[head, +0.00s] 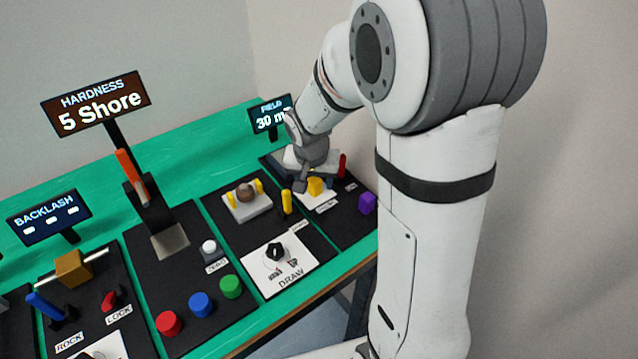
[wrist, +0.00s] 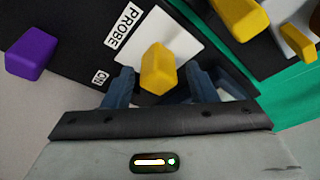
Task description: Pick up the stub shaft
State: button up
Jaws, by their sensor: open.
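No part is labelled stub shaft, and I cannot tell for sure which one it is. A yellow block-like piece (wrist: 158,70) stands by a white card marked PROBE. In the wrist view it shows between the two fingers of my gripper (wrist: 160,88), which is open. In the head view the yellow piece (head: 316,186) is just below and right of my gripper (head: 306,182). Whether the fingers touch it or are still above it, I cannot tell. A purple piece (head: 367,203) stands to its right on the same dark board; it shows at left in the wrist view (wrist: 32,53).
A red upright piece (head: 342,165) stands close behind my gripper. Red (head: 169,323), blue (head: 201,304) and green (head: 231,286) buttons are further left.

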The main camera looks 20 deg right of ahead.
jog(key=shift+w+f, duration=0.15)
jog(key=shift+f, duration=0.3)
grip_shut()
jog(key=shift+r, duration=0.1)
